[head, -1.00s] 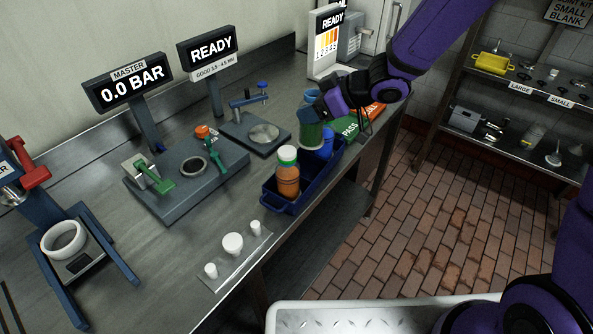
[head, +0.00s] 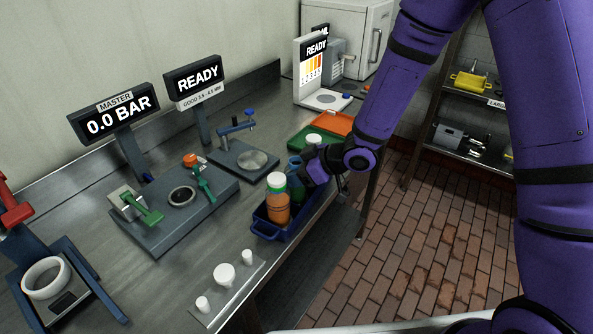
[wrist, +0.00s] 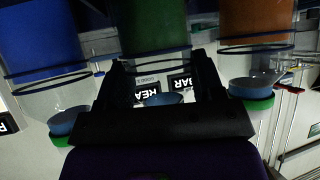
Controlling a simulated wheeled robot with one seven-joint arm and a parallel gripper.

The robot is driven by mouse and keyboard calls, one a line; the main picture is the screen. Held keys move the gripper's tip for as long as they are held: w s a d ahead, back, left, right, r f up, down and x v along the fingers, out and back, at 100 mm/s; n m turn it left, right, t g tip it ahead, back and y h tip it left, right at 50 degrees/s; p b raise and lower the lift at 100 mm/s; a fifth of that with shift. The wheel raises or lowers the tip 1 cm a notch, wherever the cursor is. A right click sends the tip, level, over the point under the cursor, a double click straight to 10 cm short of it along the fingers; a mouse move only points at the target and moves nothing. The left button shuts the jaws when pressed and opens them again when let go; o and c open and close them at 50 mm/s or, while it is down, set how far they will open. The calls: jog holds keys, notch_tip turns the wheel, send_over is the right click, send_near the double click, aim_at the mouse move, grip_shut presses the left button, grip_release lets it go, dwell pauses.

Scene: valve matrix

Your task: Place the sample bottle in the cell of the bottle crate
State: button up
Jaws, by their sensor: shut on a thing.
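My gripper (head: 300,176) is shut on a green sample bottle (head: 297,190), which is at the middle of the blue bottle crate (head: 267,230). The green bottle also shows between the fingers in the wrist view (wrist: 152,25). An orange bottle (head: 277,208) with a white and green cap stands in the crate's near end. In the wrist view the orange bottle (wrist: 256,20) is on one side of the green one and a blue bottle (wrist: 38,40) on the other. The green bottle's base is hidden, so I cannot tell whether it touches the cell floor.
A white-capped object (head: 314,140) shows just behind my gripper. Green and orange trays (head: 340,123) lie beyond the crate. A plate with several white pieces (head: 224,276) lies in front. A fixture plate (head: 165,232) stands left. The bench edge runs close along the crate's right.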

jog(key=shift+f, duration=0.1)
jog(key=o, duration=1.1)
jog(key=shift+o, duration=0.2)
